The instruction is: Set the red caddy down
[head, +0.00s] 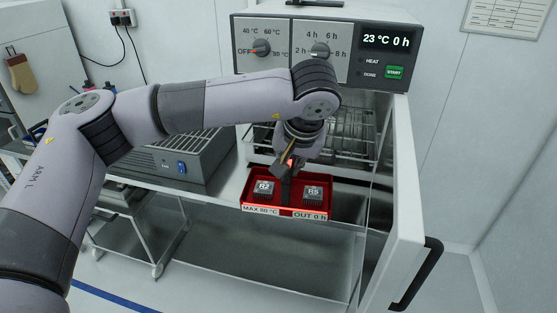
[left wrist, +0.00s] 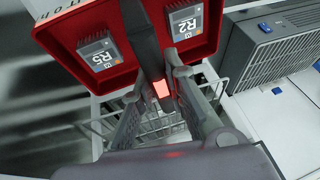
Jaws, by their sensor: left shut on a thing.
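The red caddy (head: 290,206) hangs in front of the open oven (head: 385,130), at the front edge of the steel bench. In the left wrist view the red caddy (left wrist: 62,48) fills the top, with the dark handle (left wrist: 140,35) between the fingers. The caddy's underside is hidden. My right gripper does not show.
The oven door (head: 408,200) stands open on the right with a black handle (head: 418,275). A wire rack (head: 345,140) shows inside the oven. A grey fan unit (head: 185,160) with a blue switch sits left on the bench (head: 228,192). The oven display (head: 388,40) reads 23 °C 0 h.

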